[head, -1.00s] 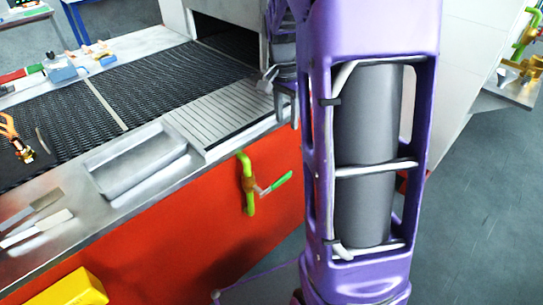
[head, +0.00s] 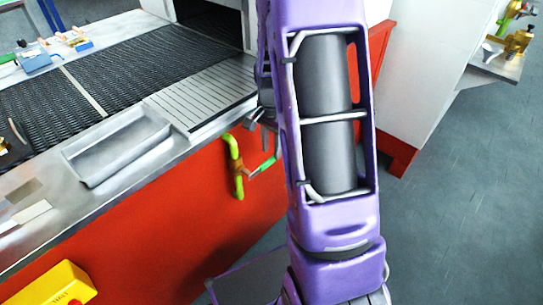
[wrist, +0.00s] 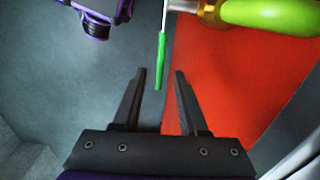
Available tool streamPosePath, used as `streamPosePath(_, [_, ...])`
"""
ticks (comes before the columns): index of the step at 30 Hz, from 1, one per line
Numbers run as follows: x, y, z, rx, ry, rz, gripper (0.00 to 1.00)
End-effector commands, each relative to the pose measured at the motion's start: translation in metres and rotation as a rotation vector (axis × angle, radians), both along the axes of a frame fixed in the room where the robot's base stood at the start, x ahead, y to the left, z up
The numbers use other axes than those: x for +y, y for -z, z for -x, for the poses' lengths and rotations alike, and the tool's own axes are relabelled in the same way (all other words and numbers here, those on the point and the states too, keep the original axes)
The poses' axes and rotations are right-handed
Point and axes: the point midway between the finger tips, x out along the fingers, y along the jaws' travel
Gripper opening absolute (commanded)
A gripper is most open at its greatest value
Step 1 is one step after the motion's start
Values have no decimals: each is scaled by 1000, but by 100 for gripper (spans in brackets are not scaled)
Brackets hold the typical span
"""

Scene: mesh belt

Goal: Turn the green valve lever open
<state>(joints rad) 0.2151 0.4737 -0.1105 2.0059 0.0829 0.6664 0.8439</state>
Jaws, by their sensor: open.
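The green valve lever (head: 264,165) sticks out to the right from a brass valve (head: 237,168) on a yellow-green pipe (head: 235,185), in front of the red panel. In the wrist view the green lever (wrist: 161,60) points down the picture from the brass body (wrist: 210,12), with the yellow-green pipe (wrist: 268,14) at right. My gripper (wrist: 160,72) is open, and the lever's end appears between its two fingers without visible contact. The depth between them is hard to judge. In the head view my gripper (head: 262,122) is just above the lever, partly hidden by my arm.
The red panel (head: 150,225) lies under a metal counter with a shallow tray (head: 118,150) and a dark mesh belt (head: 120,75). A yellow box (head: 55,285) is at lower left. More brass valve fittings (head: 518,42) stand at upper right. Open grey floor (head: 460,200) lies to the right.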

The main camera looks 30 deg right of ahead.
Motion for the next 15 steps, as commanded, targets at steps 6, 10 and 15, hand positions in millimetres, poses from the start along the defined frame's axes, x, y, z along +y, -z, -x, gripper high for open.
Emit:
streamPosePath(6, [0,24,0,-1,0,0,42])
streamPosePath(10, [0,27,0,-1,0,1,42])
streamPosePath(15, [0,27,0,-1,0,1,42])
